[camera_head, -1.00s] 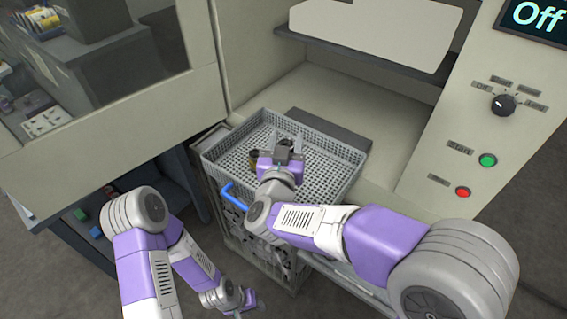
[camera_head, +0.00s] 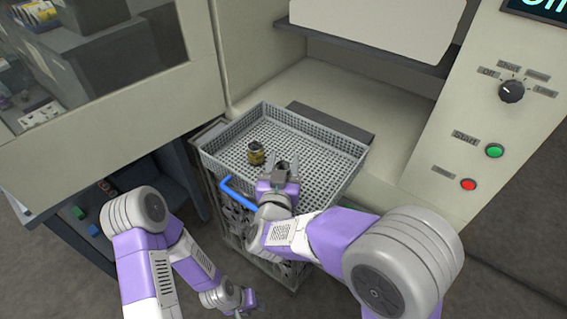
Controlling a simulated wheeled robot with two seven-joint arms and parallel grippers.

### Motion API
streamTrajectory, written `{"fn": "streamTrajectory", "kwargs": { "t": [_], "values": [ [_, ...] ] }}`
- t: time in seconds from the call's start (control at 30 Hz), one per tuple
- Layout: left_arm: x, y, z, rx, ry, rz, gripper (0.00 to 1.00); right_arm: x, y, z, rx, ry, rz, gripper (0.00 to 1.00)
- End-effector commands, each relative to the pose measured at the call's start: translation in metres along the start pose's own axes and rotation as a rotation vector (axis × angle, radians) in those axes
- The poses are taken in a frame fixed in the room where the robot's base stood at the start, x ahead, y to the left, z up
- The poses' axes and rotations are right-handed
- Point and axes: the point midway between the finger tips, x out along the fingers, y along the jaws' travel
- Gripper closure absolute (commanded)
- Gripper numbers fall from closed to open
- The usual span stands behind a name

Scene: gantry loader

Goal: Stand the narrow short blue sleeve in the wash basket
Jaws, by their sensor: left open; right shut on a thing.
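The wash basket (camera_head: 219,166) is a grey perforated tray in the middle of the view. A small dark and brass-coloured piece (camera_head: 257,153) stands upright in it, towards the left. My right gripper (camera_head: 281,170) is over the basket's near part, to the right of this piece and apart from it. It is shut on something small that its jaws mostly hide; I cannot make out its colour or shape. No blue sleeve can be made out clearly. My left gripper (camera_head: 246,302) is open, low down in front of the basket, away from it.
A blue handle (camera_head: 238,193) sticks out at the basket's near left. The basket rests on a wire-sided cart (camera_head: 231,225). Behind it is the machine's pale open bay, with a control panel (camera_head: 492,110) on the right. Small green (camera_head: 79,212) and blue (camera_head: 95,230) things show at lower left.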

Motion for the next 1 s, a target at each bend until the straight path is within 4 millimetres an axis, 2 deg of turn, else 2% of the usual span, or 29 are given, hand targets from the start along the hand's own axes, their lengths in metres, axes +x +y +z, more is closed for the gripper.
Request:
{"fn": "streamTrajectory", "kwargs": {
  "t": [0.53, 0.57, 0.7, 1.0],
  "values": [
    [0.009, -0.004, 0.000, 0.000, 0.000, 0.000, 0.57, 0.000, -0.001, 0.011, 0.001, 0.001, -0.001, 0.91],
    [0.009, -0.003, 0.000, 0.000, 0.000, 0.000, 0.57, 0.000, 0.000, 0.012, 0.000, 0.000, -0.001, 0.47],
    [0.009, -0.003, 0.000, 0.000, 0.000, 0.000, 0.57, 0.000, 0.000, 0.012, 0.000, 0.000, -0.001, 0.26],
    [0.008, -0.003, 0.000, 0.000, 0.000, 0.000, 0.57, 0.000, 0.000, 0.010, 0.000, 0.000, -0.001, 0.26]
  ]
}}
